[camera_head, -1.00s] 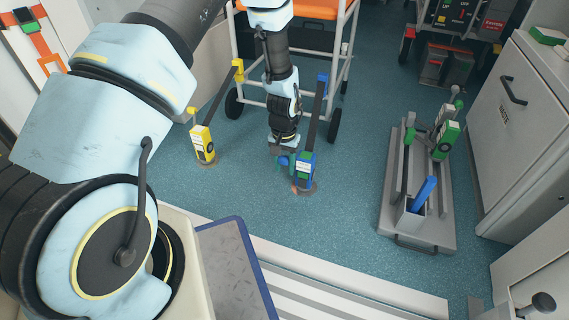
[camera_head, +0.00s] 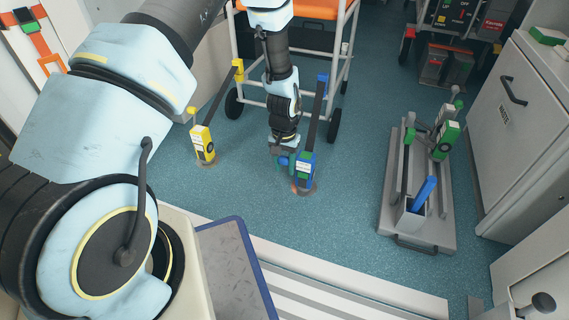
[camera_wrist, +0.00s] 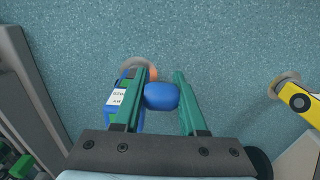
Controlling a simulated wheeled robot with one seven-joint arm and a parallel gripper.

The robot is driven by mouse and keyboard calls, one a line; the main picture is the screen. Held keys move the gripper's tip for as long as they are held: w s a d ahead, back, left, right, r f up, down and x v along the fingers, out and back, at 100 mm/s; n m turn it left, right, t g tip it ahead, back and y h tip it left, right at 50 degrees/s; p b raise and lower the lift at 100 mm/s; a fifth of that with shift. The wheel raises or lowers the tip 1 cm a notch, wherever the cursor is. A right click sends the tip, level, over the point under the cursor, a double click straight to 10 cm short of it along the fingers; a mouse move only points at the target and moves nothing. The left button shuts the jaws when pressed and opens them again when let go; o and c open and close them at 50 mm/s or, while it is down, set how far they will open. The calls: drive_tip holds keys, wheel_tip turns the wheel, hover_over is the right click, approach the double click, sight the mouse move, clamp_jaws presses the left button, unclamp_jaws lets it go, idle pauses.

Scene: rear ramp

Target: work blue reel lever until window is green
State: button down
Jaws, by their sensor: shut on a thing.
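The blue reel (camera_head: 306,170) stands on the floor at the lower end of a dark strap that runs up to a blue fitting (camera_head: 322,78) by the trolley. My gripper (camera_head: 287,160) is at the reel's left side. In the wrist view my gripper (camera_wrist: 158,100) has its green fingers on either side of the blue lever knob (camera_wrist: 162,96), shut on it. The reel body (camera_wrist: 118,112) with its white label shows beside the left finger.
A yellow reel (camera_head: 203,144) with its own strap stands to the left. A wheeled trolley (camera_head: 290,108) stands behind. A grey tray (camera_head: 418,235) with a green reel (camera_head: 446,138) and a blue handle (camera_head: 423,194) lies to the right. Floor between is clear.

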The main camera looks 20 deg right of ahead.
drive_tip(key=shift+r, duration=0.1)
drive_tip(key=w+r+g+y+p, duration=0.1)
drive_tip(key=p, duration=0.2)
drive_tip(key=shift+d+r, duration=0.1)
drive_tip(key=shift+d, duration=0.3)
drive_tip(key=shift+w+d+r+g+y+p, duration=0.35)
drive_tip(key=shift+w+d+g+y+p, duration=0.2)
drive_tip(key=shift+p, duration=0.2)
drive_tip(key=shift+w+d+r+g+y+p, duration=0.3)
drive_tip(key=shift+w+d+g+y+p, duration=0.2)
drive_tip(key=shift+w+p, duration=0.2)
drive_tip(key=c, duration=0.9)
unclamp_jaws()
drive_tip(key=o, duration=0.5)
drive_tip(key=shift+s, duration=0.15)
drive_tip(key=shift+c, duration=0.2)
drive_tip(key=p+v, duration=0.3)
drive_tip(key=v, duration=0.8)
